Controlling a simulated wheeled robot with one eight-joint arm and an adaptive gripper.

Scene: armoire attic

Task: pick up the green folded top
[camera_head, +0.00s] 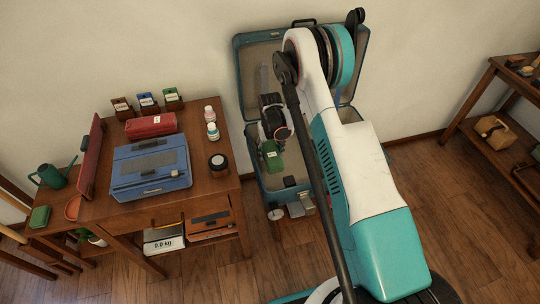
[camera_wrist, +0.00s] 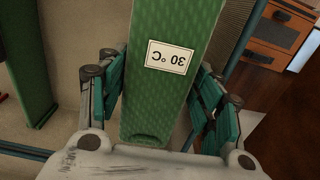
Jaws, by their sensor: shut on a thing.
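The green folded top (camera_wrist: 170,100) fills the middle of the wrist view, with a white "30 °C" label that reads upside down. My gripper (camera_wrist: 163,95) has its teal-padded fingers on both sides of it and is shut on it. In the head view the green top (camera_head: 272,155) shows small below my wrist, inside the open teal suitcase (camera_head: 262,189). I cannot tell whether it touches the suitcase floor. My arm hides much of the suitcase.
Another green piece (camera_wrist: 30,70) stands at the left of the wrist view. The suitcase lid (camera_head: 251,85) leans near the wall. A wooden desk (camera_head: 215,185) with a blue case (camera_head: 150,170) stands left. A wooden shelf (camera_head: 485,125) stands right. Floor between them is partly clear.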

